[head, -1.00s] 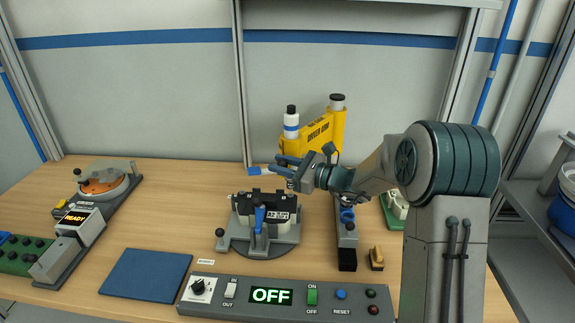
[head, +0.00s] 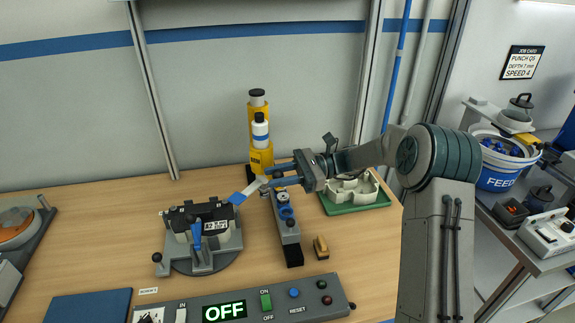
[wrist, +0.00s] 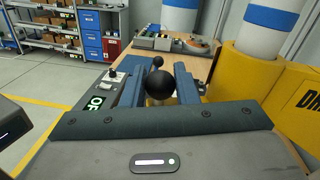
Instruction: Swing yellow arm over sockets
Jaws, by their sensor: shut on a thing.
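The yellow arm (head: 259,158) stands at the back of the bench in the head view, seen nearly end-on, with a white blue-banded cylinder (head: 261,132) in front. In the wrist view its yellow side (wrist: 265,95) fills the right. My gripper (head: 270,176) is in front of it, its blue fingers pointing left. In the wrist view the fingers are around a black ball knob (wrist: 161,84). A pale strip with a blue end (head: 237,198) shows below the fingertips; its attachment is unclear. Round blue-rimmed sockets (head: 286,213) sit on a grey rail below the gripper.
A fixture with a blue lever (head: 197,233) stands left of the rail. The control panel (head: 180,313) in front reads OFF. A green tray (head: 338,207) with a pale part is at right, a small yellow-brown block (head: 321,247) before it. A blue mat (head: 88,306) lies front left.

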